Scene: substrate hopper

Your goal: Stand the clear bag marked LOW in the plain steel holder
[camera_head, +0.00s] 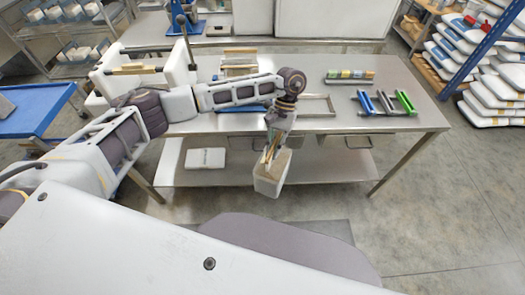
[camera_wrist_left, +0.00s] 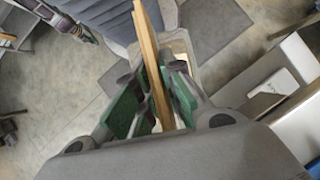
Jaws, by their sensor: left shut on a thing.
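My left gripper (camera_head: 270,150) hangs in front of the table's front edge. In the left wrist view its green-padded fingers (camera_wrist_left: 160,92) are shut on the pale wooden bars along the top of a bag. The bag (camera_head: 271,179) hangs below, clear-walled with tan material inside; part of it shows behind the fingers (camera_wrist_left: 182,48). I cannot read any mark on it. A plain steel frame (camera_head: 333,104) lies on the table behind my wrist, perhaps the holder; my arm partly covers it. What seems to be my right gripper (camera_wrist_left: 82,32) shows small at the wrist view's upper left.
The steel table (camera_head: 420,118) has a lower shelf with a white box (camera_head: 205,158). Blue, dark and green holders (camera_head: 385,103) stand at the right, coloured blocks (camera_head: 350,75) behind. A rack with wooden bars (camera_head: 238,62) is at the back. A blue cart (camera_head: 35,108) stands left.

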